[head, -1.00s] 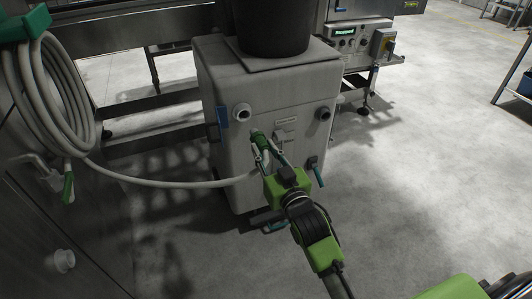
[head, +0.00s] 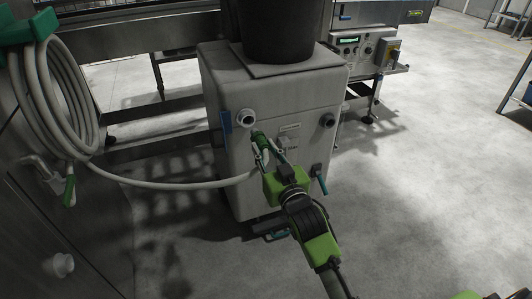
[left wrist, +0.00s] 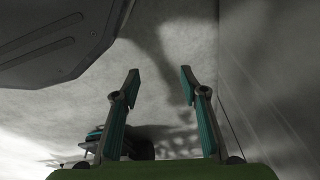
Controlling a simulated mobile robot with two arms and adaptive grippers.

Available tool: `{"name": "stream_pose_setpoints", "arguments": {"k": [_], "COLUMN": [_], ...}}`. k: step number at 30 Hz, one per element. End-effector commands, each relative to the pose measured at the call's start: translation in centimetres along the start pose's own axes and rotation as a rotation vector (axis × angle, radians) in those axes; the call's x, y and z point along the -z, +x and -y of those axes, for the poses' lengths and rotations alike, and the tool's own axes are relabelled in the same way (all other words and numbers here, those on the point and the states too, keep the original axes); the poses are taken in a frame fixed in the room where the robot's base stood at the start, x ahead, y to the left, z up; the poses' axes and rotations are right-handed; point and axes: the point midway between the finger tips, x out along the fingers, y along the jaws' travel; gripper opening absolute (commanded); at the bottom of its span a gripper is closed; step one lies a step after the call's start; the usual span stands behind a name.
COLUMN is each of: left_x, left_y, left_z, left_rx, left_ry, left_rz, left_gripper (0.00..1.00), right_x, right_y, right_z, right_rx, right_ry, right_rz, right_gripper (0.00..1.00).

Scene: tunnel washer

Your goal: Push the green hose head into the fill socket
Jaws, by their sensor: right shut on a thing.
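The green hose head (head: 261,140) is held at the front face of the grey tank (head: 268,180). My right gripper (head: 264,154) is shut on it. The hose head points up and left, its tip just below and right of a round pale socket (head: 246,118) beside a blue plate. A gap shows between tip and socket. A second round socket (head: 327,121) sits at the right of the same face. I cannot tell from labels which is the fill socket. My left gripper (left wrist: 160,78) is open and empty in the left wrist view.
The pale hose (head: 165,185) runs left from the hose head to a coil (head: 65,110) on a green hanger. A dark bin (head: 278,30) stands on the tank. A control panel (head: 355,48) is behind at right. The floor at right is clear.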

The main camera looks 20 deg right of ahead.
Motion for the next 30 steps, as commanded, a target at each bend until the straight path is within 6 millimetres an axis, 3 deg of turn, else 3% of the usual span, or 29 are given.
{"name": "stream_pose_setpoints", "arguments": {"k": [16, 30], "left_x": [2.3, 2.7], "left_y": [-2.2, -4.2], "left_z": [0.2, 0.2], "left_rx": [0.003, 0.002], "left_ry": [-0.002, -0.004], "left_rz": [-0.025, -0.025], "left_gripper": [0.4, 0.4], "right_x": [0.0, 0.0], "right_y": [1.5, 2.6], "right_z": [0.0, 0.0], "right_rx": [0.0, 0.0], "right_ry": [0.0, 0.0], "right_rz": [-0.001, -0.002], "right_gripper": [0.0, 0.0]}}
